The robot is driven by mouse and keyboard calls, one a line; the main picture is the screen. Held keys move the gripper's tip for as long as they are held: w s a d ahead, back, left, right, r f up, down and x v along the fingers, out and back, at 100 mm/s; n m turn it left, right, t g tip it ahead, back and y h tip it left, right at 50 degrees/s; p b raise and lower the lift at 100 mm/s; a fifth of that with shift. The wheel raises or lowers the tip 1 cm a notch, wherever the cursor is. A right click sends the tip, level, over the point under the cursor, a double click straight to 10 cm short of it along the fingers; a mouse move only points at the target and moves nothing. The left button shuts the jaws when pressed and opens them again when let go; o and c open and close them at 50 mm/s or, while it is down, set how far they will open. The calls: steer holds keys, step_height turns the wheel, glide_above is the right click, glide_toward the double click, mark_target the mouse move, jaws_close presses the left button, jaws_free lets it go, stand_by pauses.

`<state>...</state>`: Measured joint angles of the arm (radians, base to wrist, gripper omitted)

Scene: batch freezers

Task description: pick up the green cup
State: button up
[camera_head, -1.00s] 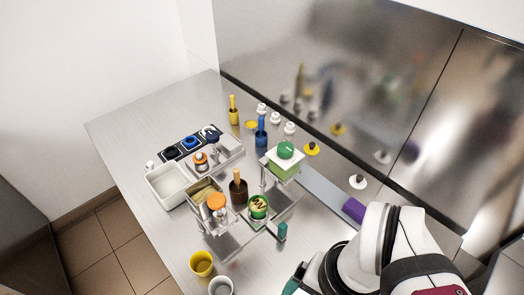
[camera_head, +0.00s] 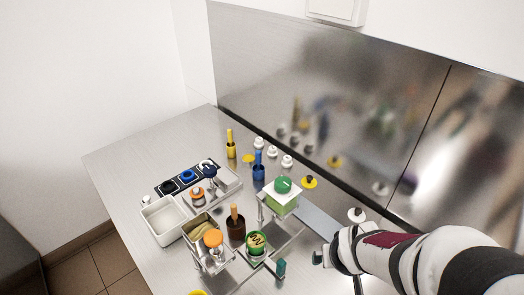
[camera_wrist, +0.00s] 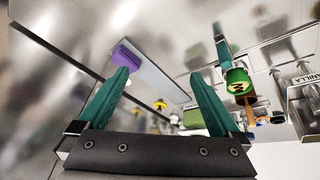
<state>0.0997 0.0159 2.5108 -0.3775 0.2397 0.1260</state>
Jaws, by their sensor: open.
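A green round cup-like thing (camera_head: 256,242) with a yellow and dark mark on its top stands at the front of the metal stand in the head view. It also shows at the right of the wrist view (camera_wrist: 238,82), beyond and to the right of my fingers. A teal handle (camera_head: 280,268) is close beside it. My gripper (camera_wrist: 160,78) is open, with nothing between its two teal fingers. In the head view my arm comes in from the right, and my gripper (camera_head: 320,257) is to the right of the green cup, apart from it.
A green block with a white lid and green knob (camera_head: 283,196) stands behind the green cup. A brown pot (camera_head: 236,228) and an orange-topped container (camera_head: 213,238) stand to its left. A purple block (camera_wrist: 127,54) lies past my left finger. The steel back wall (camera_head: 320,100) bounds the counter.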

steer(key=w+a+f+n+t+y, duration=0.1)
steer(key=w+a+f+n+t, duration=0.15)
steer(key=w+f, duration=0.2)
steer(key=n+t+y, duration=0.2)
steer(key=n+y, duration=0.4)
steer(key=y, duration=0.3)
glide_toward(251, 238)
steer(key=shift+w+f+g, duration=0.15)
steer(key=shift+w+g, duration=0.05)
steer(key=shift+g, duration=0.05)
steer(key=x, duration=0.7)
steer(key=shift+a, duration=0.15)
steer(key=c, duration=1.4)
steer(key=shift+c, duration=0.2)
